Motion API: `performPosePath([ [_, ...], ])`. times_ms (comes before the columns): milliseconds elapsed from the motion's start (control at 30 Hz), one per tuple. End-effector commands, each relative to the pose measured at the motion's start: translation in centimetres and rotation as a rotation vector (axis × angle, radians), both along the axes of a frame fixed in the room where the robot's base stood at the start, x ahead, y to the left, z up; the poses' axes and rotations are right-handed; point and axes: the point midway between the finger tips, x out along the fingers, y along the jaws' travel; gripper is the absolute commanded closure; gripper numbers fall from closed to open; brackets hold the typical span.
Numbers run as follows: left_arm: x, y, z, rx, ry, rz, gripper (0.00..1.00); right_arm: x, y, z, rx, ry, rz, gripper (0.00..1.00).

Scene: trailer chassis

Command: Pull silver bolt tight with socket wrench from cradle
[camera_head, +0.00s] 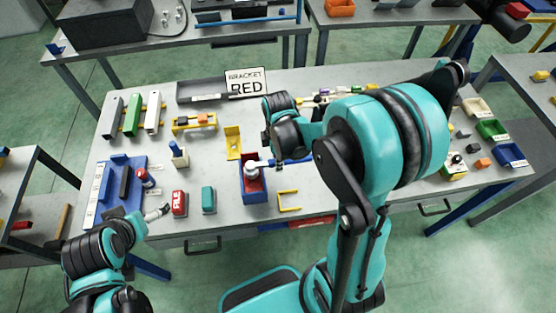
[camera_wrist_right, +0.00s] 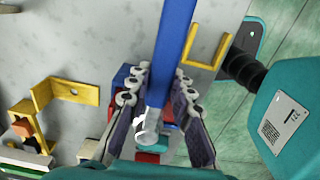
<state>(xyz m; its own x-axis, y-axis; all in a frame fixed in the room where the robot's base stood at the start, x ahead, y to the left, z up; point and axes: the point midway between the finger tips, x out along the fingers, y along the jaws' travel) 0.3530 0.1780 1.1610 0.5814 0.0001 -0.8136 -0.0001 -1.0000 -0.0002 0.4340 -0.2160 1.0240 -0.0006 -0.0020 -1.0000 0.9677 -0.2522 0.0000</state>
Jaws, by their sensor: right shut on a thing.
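My right gripper (camera_wrist_right: 155,100) is shut on a blue bar, which looks like the socket wrench (camera_wrist_right: 175,45). In the head view the wrench (camera_head: 293,161) shows only in part beside my right wrist. A silver round piece (camera_wrist_right: 147,135) shows at the bar's lower end; I cannot tell whether it is the socket or the silver bolt. A blue box with red inside (camera_head: 254,194) stands below, with a silver piece (camera_head: 252,169) at its top. My left gripper (camera_head: 155,212) is low at the table's front left; its fingers are too small to read. I cannot tell which holder is the cradle.
A yellow angle bracket (camera_head: 233,142) stands behind the blue box and a yellow U-shaped piece (camera_head: 289,200) lies to its right. A red block (camera_head: 180,203) and a teal block (camera_head: 209,200) lie left. A sign reading BRACKET RED (camera_head: 246,83) stands at the back.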

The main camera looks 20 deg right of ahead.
Motion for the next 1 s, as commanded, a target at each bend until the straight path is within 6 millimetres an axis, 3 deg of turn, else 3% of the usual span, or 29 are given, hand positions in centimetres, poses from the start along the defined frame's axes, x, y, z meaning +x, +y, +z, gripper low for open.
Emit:
performPosePath([
  [1000, 0.0, 0.0, -0.84, 0.0, 0.0, 0.0, 0.0, -0.02, 0.0, -0.65, 0.0, 0.0, 0.0, 1.0],
])
